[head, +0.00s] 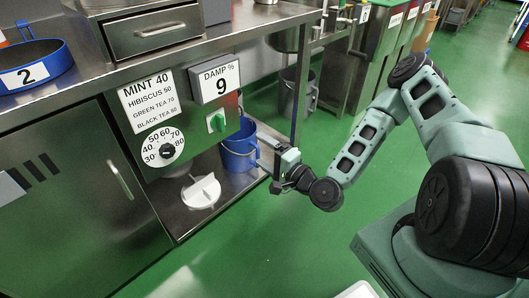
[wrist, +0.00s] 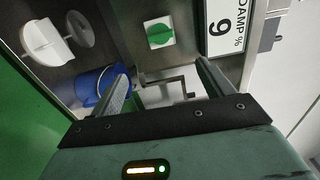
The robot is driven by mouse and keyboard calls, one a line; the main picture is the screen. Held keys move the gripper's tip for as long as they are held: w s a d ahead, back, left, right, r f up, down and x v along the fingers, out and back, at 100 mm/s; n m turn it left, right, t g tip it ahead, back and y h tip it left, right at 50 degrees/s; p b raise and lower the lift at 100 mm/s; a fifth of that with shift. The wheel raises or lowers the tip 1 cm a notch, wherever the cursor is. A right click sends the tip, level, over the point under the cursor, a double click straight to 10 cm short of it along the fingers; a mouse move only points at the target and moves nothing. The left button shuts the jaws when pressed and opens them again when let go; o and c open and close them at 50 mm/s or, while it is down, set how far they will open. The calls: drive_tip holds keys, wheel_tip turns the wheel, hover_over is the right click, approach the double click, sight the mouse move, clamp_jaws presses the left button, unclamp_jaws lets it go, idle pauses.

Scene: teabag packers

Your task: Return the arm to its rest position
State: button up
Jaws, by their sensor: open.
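My arm reaches out from the right in the head view, bent at the elbow. My gripper (head: 266,160) is in front of the machine's lower shelf, to the right of the blue bucket (head: 238,150). In the wrist view my gripper (wrist: 162,82) has its two fingers well apart with nothing held between them. A crank-shaped grey handle (wrist: 180,82) shows beyond the fingers there. The green switch (head: 216,122) is on the panel up and left of my gripper, apart from it. It also shows in the wrist view (wrist: 158,32).
A white dial (head: 164,142) and DAMP sign (head: 216,79) are on the panel. A white handled disc (head: 201,194) lies on the shelf. A blue tray marked 2 (head: 38,66) stands on the counter. Bins (head: 380,35) line the back. Green floor is clear between machine and arm.

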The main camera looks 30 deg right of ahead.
idle(0.3)
drive_tip(key=s+a+n+g+y, duration=0.1)
drive_tip(key=s+a+n+g, duration=0.5)
drive_tip(key=a+n+g, duration=0.75)
drive_tip(key=s+d+r+n+g+h, duration=0.1)
drive_tip(key=s+r+n+g+h, duration=0.6)
drive_tip(key=s+r, duration=1.1)
wheel_tip(320, 180, up, 25)
drive_tip(key=s+n+t+y+p, duration=0.1)
drive_tip(key=t+p, duration=0.2)
drive_tip(key=p, duration=2.2)
drive_tip(key=shift+s+d+f+n, duration=0.15)
drive_tip(key=shift+s+d+n, duration=0.1)
drive_tip(key=shift+s+n, duration=0.1)
